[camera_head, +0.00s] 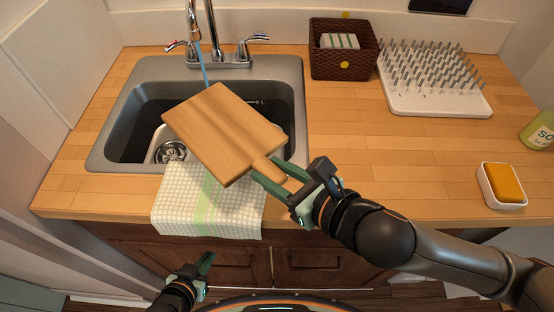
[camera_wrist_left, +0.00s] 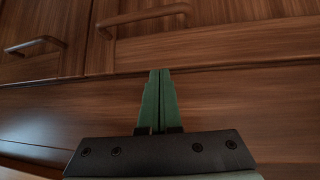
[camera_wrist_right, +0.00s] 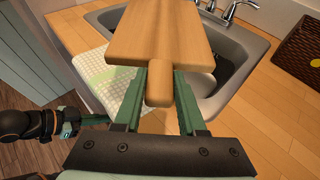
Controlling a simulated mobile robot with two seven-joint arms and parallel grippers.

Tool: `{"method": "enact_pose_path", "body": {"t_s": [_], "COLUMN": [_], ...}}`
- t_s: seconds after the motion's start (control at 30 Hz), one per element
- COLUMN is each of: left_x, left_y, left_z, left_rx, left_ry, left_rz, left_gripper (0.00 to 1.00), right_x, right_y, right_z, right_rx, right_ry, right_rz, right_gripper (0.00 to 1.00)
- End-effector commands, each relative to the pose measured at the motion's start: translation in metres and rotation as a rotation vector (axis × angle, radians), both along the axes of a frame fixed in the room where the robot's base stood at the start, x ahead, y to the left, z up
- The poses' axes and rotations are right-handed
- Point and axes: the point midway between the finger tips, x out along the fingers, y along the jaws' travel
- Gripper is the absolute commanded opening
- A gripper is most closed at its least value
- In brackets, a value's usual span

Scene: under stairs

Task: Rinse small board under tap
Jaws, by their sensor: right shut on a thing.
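The small wooden board (camera_head: 222,130) is held above the sink (camera_head: 293,88), its flat face up. My right gripper (camera_head: 268,179) is shut on the board's handle, which also shows between the fingers in the right wrist view (camera_wrist_right: 159,88). The tap (camera_head: 192,25) stands behind the sink, and a thin blue stream of water (camera_head: 203,68) falls from it to the board's far edge. Whether the water touches the board is hard to tell. My left gripper (camera_head: 207,262) is low in front of the cabinet; its fingers are together and empty in the left wrist view (camera_wrist_left: 158,100).
A checked towel (camera_head: 190,205) hangs over the counter's front edge. A brown basket (camera_head: 340,65), a white drying rack (camera_head: 430,90), a sponge in a dish (camera_head: 502,183) and a green bottle (camera_head: 540,130) stand to the right. The counter's middle is clear.

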Motion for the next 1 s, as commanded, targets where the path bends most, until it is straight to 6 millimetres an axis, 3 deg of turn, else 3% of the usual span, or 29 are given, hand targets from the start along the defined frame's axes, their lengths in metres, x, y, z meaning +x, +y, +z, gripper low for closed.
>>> {"method": "enact_pose_path", "body": {"t_s": [1.0], "left_x": [-0.002], "left_y": [0.0], "left_z": [-0.043], "left_rx": [-0.001], "left_ry": [0.004], "left_rz": [0.0], "left_gripper": [0.0], "right_x": [0.094], "right_y": [0.013], "right_z": [-0.018], "right_rx": [0.006], "right_ry": [-0.008], "right_rz": [-0.004], "right_gripper": [0.0]}}
